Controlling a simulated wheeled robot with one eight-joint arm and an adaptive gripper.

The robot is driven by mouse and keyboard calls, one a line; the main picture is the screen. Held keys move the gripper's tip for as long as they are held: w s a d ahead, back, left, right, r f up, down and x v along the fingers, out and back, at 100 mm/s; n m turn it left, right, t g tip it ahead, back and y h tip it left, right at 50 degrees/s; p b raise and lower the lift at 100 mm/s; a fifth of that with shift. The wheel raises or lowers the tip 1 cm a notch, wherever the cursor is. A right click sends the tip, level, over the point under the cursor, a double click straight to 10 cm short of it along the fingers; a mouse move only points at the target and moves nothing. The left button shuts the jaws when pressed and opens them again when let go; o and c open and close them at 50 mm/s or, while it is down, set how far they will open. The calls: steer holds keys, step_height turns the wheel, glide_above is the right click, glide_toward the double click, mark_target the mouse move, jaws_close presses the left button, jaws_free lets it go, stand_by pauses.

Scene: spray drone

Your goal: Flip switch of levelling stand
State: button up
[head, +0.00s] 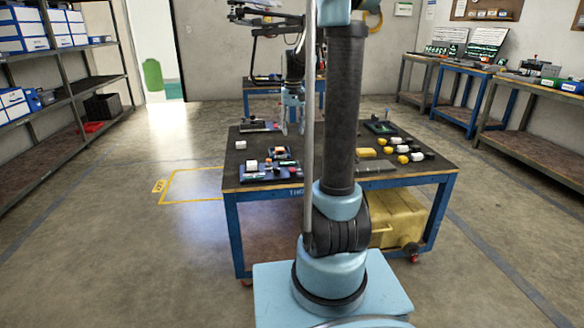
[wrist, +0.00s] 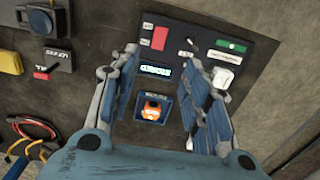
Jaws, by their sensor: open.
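In the wrist view, a dark device panel (wrist: 140,49) lies below my gripper (wrist: 163,60). I take it to be the levelling stand, but its label is too small to read. It bears a red switch (wrist: 160,38), a small lever (wrist: 190,42), a lit display (wrist: 155,71), a green label (wrist: 231,46) and a white block (wrist: 222,77). An orange part sits in a blue-rimmed recess (wrist: 152,108). My gripper is open and empty, its fingers either side of the display and recess. In the head view my gripper (head: 292,105) hangs over the table.
The table (head: 225,180) carries several small devices and yellow, black and white pieces. A yellow box (wrist: 10,62), a small red-levered device (wrist: 57,61) and coloured cables (wrist: 30,130) lie left of the panel. Shelves (head: 60,85) and benches (head: 480,70) stand along the sides.

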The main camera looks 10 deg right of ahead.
steer(key=w, duration=0.1)
glide_toward(292, 169)
step_height(292, 169, down, 8)
steer(key=shift+d, duration=0.1)
stand_by(0.7)
steer(key=shift+c, duration=0.5)
jaws_close()
